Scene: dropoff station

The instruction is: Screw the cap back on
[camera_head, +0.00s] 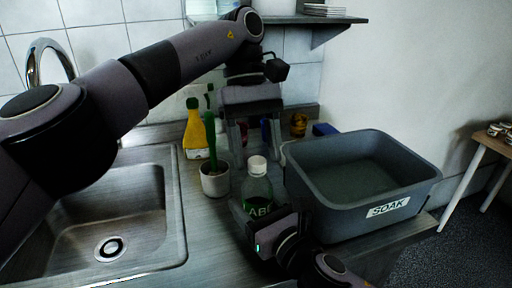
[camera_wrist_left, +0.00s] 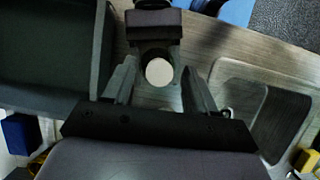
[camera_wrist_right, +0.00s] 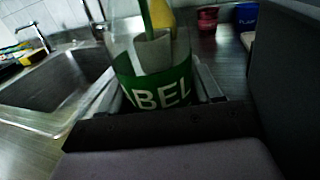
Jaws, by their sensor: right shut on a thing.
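A clear bottle (camera_head: 258,190) with a green label stands upright on the counter, a white cap (camera_head: 257,165) at the top of its neck. I cannot tell how tightly the cap sits. My right gripper (camera_head: 262,214) is shut on the bottle's body; the label (camera_wrist_right: 155,92) fills the space between its fingers in the right wrist view. My left gripper (camera_head: 256,152) points down above and behind the bottle. Its fingers are spread and empty. In the left wrist view the white cap (camera_wrist_left: 159,72) shows between the left fingers, with gaps on both sides.
A grey SOAK tub (camera_head: 400,203) stands close right of the bottle. The sink (camera_head: 140,215) is further left. A shelf (camera_head: 310,19) hangs above.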

